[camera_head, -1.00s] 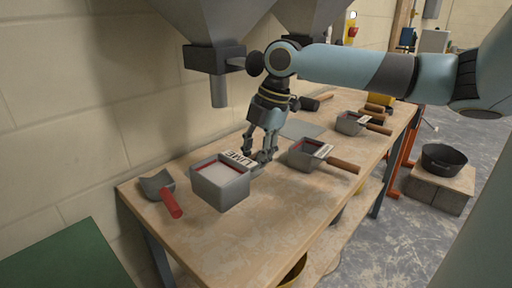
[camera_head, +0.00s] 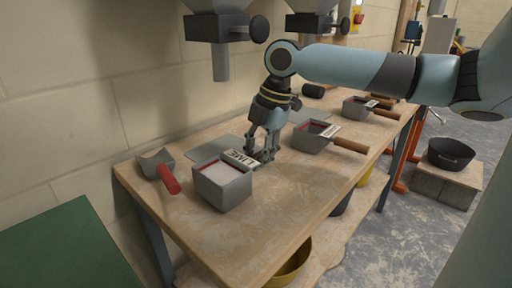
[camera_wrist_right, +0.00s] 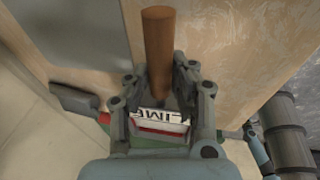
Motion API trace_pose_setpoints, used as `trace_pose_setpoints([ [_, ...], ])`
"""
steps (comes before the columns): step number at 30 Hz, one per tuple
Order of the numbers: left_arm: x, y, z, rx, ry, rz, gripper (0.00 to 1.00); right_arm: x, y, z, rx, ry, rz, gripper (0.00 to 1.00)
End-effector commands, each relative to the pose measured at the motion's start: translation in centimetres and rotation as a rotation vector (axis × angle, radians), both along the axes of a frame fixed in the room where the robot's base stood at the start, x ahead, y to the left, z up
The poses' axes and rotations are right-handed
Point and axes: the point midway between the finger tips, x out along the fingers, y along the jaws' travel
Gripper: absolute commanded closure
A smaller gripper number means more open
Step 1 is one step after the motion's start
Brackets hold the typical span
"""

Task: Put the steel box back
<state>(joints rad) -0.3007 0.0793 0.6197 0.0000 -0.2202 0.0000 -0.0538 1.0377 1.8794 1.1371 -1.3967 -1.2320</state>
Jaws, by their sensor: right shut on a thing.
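The steel box (camera_head: 222,190) is an open grey box with a red inner rim, pale contents and a white LIME label. It appears upright over the left part of the table. My right gripper (camera_head: 262,157) is shut on it at its label and handle side. In the right wrist view the fingers (camera_wrist_right: 160,90) straddle the wooden handle (camera_wrist_right: 158,45), and the LIME label (camera_wrist_right: 162,115) shows between them. I cannot tell how far the box is above the table. A flat grey plate (camera_head: 219,147) lies behind it. My left gripper is out of view.
A red-handled scoop (camera_head: 158,163) lies left of the box. Two similar handled boxes stand right, a near one (camera_head: 310,140) and a far one (camera_head: 355,108). A hopper spout (camera_head: 221,65) hangs above the table (camera_head: 240,245). A green surface (camera_head: 65,250) is lower left.

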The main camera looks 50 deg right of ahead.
Motion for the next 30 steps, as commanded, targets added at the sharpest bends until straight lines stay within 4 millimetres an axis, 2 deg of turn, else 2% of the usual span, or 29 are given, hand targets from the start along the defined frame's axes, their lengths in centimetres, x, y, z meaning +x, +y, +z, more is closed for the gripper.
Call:
trace_pose_setpoints([
  [14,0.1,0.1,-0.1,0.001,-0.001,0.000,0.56,0.0,0.0,-0.2,0.000,-0.001,0.001,1.00],
  [30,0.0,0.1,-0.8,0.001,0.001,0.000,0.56,0.0,0.0,-1.2,0.001,-0.001,0.000,1.00],
])
